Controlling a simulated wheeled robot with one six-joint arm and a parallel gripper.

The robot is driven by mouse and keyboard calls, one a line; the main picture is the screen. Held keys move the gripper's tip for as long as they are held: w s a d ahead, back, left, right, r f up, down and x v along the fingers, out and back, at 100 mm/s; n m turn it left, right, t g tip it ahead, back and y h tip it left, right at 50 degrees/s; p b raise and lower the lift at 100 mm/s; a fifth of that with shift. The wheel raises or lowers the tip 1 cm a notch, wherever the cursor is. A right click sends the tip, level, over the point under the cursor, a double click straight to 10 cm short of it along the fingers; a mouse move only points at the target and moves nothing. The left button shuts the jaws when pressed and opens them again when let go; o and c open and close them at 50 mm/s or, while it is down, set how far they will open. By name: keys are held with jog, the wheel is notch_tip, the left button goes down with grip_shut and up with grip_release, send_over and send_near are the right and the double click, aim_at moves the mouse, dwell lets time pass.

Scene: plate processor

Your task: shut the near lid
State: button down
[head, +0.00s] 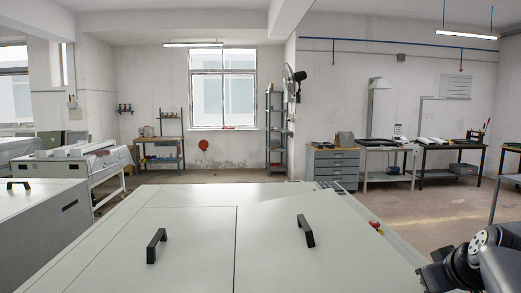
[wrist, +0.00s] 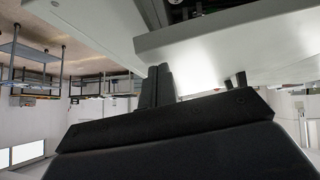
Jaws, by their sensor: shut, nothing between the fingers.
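The pale grey-white processor top (head: 190,196) fills the foreground of the head view. It carries a left lid panel (head: 185,250) with a black handle (head: 156,245) and a right lid panel (head: 335,260) with another black handle (head: 306,230). The right panel's far edge stands out from the surface around it, so it seems slightly raised. In the wrist view, a pale panel (wrist: 215,55) is close beside my gripper (wrist: 158,72), with dark interior parts showing past its edge. My gripper's fingers are shut and empty; I cannot tell whether they touch the panel. The head view does not show the fingertips.
My arm is at the lower right of the head view. A grey cabinet with a black handle (head: 19,184) stands at the left. A drawer unit (head: 333,167) and work tables (head: 452,147) line the back right. Open floor (head: 430,215) lies right of the processor.

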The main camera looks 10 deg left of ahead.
jog(key=shift+y, duration=0.4)
jog(key=f+b, duration=0.1)
jog(key=f, duration=0.1)
jog(key=f+b, duration=0.2)
jog(key=f, duration=0.1)
jog(key=d+f+b, duration=0.1)
jog(key=f, duration=0.1)
jog(key=shift+w+f+b, duration=0.1)
jog(key=shift+f+b, duration=0.3)
jog(key=shift+f, duration=0.55)
jog(key=shift+s, duration=0.2)
jog(key=shift+w+r, duration=0.1)
jog(key=shift+r, duration=0.45)
notch_tip(320, 180, up, 5)
jog(key=p, duration=0.3)
jog(key=shift+w, duration=0.1)
jog(key=v, duration=0.9)
jog(key=shift+s+d+r+b, duration=0.2)
jog(key=shift+s+d+b, duration=0.05)
jog(key=shift+d+b, duration=0.1)
jog(key=shift+w+f, duration=0.1)
